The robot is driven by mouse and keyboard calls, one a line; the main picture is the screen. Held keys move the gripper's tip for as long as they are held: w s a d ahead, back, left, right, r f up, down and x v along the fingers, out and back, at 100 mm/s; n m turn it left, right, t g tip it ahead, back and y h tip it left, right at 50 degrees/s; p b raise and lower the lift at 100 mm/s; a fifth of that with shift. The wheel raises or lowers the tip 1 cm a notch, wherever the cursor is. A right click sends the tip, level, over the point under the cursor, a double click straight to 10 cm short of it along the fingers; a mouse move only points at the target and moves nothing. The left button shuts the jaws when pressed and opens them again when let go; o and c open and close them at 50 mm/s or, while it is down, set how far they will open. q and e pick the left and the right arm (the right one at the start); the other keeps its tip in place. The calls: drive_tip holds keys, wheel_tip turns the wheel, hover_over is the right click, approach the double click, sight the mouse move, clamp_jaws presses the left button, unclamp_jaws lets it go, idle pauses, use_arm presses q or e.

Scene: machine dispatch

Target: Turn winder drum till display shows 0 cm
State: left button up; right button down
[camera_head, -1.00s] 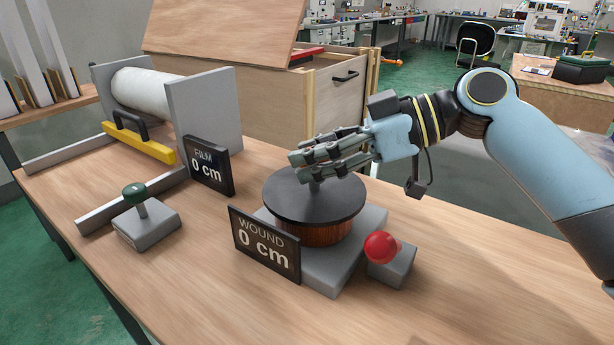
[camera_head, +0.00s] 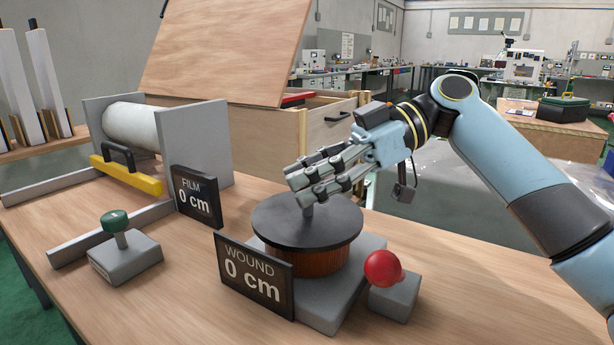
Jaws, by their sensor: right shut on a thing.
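The winder drum (camera_head: 309,262) has a copper-brown side under a black round top and stands on a grey base (camera_head: 333,310). A small grey peg (camera_head: 307,212) rises from its top. The black WOUND display (camera_head: 254,275) in front of it reads 0 cm. My right gripper (camera_head: 300,190) comes in from the right and is shut on the peg above the drum's top. My left gripper is not in view.
The FILM display (camera_head: 196,197) also reads 0 cm. A red knob (camera_head: 382,268) stands right of the drum, and a green knob (camera_head: 115,222) at the left. A white roll (camera_head: 131,126) sits between grey plates, with a yellow bar (camera_head: 126,176) before it. The front right of the table is clear.

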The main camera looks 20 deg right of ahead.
drive_tip(key=c, duration=0.8)
unclamp_jaws()
drive_tip(key=v, duration=1.2)
drive_tip(key=shift+f, duration=0.1)
